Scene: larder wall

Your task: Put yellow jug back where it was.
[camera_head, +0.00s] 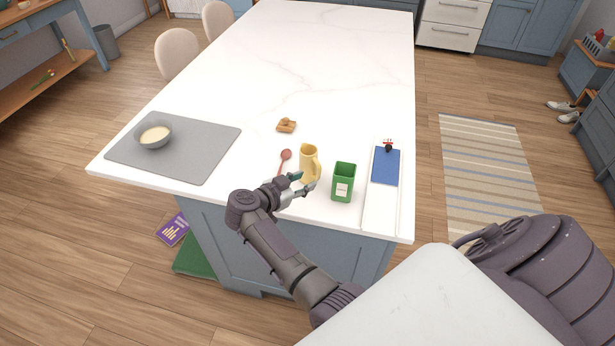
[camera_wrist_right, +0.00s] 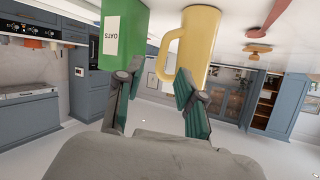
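The yellow jug (camera_head: 307,166) stands upright on the white marble island near its front edge, its handle toward the right. My right gripper (camera_head: 303,184) is at the near side of the jug, low by the counter. In the right wrist view, which is upside down, the jug (camera_wrist_right: 199,40) shows beyond the fingers of the right gripper (camera_wrist_right: 158,92). The fingers are spread apart with nothing held between them. One finger overlaps the jug's handle side in that view; I cannot tell whether it touches. My left gripper is not in view.
A green oats canister (camera_head: 343,183) stands just right of the jug. A red spoon (camera_head: 284,160) lies to its left. A white tray (camera_head: 381,208) with a blue item lies further right, a grey mat (camera_head: 192,160) with a bowl (camera_head: 154,135) far left. The island's back is clear.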

